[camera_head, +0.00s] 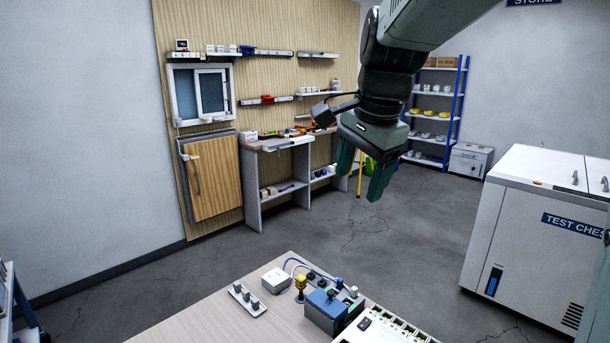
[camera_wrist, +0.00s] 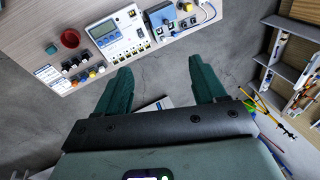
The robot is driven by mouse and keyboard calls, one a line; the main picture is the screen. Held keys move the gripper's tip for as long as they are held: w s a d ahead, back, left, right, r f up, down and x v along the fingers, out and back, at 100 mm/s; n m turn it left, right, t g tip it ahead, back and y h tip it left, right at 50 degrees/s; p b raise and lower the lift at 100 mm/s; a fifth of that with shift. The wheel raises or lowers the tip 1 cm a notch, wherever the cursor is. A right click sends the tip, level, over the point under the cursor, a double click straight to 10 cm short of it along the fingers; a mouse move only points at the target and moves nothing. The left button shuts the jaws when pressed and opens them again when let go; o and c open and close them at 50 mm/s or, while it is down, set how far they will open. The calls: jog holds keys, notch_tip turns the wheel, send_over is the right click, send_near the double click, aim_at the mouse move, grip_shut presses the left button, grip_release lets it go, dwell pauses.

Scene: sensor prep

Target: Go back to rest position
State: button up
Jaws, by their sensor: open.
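My gripper (camera_head: 361,172) hangs in the air past the far edge of the light wooden table (camera_head: 190,322) in the head view, with its two green fingers pointing down. In the wrist view the same gripper (camera_wrist: 164,84) shows its fingers spread apart. Nothing is between them but grey floor and a pale object lower down, partly hidden by the gripper body. The fingers touch nothing that I can see.
The table holds a blue-topped box (camera_head: 326,308), a white box (camera_head: 276,281), a yellow knob (camera_head: 300,283) and a strip of grey knobs (camera_head: 247,299). A white test chest (camera_head: 530,230) stands right, a workbench (camera_head: 257,185) behind.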

jog(key=s+d+f+n+t, duration=0.1)
jog(key=s+n, duration=0.4)
jog(key=s, duration=0.6)
jog(key=s+d+f+n+t+h, duration=0.1)
jog(key=s+f+n, duration=0.1)
jog(key=s+n, duration=0.4)
jog(key=s, duration=0.5)
jog(key=shift+s, duration=0.4)
